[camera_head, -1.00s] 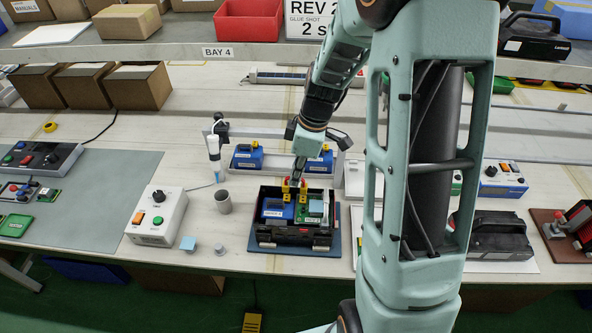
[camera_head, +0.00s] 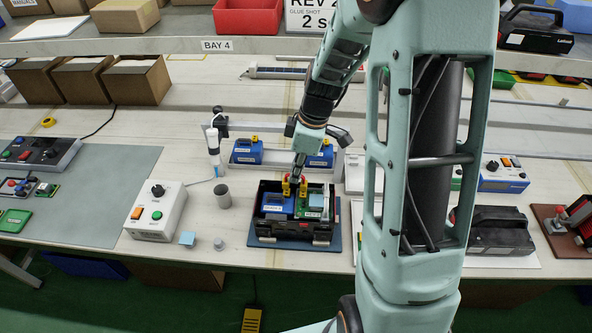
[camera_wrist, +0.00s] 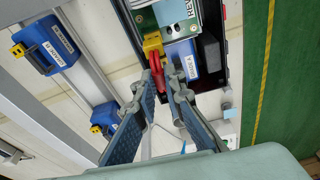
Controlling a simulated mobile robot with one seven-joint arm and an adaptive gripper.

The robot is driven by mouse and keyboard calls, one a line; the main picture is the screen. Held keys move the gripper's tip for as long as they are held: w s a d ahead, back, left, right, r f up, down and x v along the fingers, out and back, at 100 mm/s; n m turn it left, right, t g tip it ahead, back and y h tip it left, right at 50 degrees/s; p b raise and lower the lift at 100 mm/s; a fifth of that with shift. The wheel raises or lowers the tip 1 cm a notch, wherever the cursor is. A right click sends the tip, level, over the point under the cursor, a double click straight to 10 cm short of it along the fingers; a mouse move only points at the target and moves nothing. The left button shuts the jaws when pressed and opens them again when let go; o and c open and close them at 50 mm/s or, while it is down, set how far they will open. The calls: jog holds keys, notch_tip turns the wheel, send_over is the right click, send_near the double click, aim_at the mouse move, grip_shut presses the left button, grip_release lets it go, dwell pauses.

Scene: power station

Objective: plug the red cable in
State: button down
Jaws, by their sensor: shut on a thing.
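My gripper (camera_head: 296,176) is over the open black case (camera_head: 322,240) on the bench. In the wrist view its two fingers (camera_wrist: 162,82) are closed around the red cable (camera_wrist: 157,72). The cable's red end reaches a yellow connector (camera_wrist: 152,43) at the edge of the green board (camera_wrist: 145,20) inside the case. I cannot tell whether the red end is seated or only touching. A blue battery module (camera_wrist: 184,60) sits in the case. In the head view, the fingers partly hide the cable.
Two blue modules with yellow connectors (camera_head: 247,151) stand on a rail behind the case. A glue bottle (camera_head: 213,141), a grey cup (camera_head: 222,195) and a white control box (camera_head: 157,212) are on the left. A black toolbox (camera_head: 496,232) is on the right.

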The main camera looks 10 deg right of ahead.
jog(key=shift+f+b, duration=1)
jog(key=shift+b, duration=0.05)
dwell(0.6)
dwell(0.4)
jog(key=c, duration=2.6)
grip_release()
grip_shut()
jog(key=shift+f, duration=0.2)
jog(key=o, duration=0.7)
grip_release()
jog(key=shift+c, duration=0.2)
jog(key=shift+o, duration=0.5)
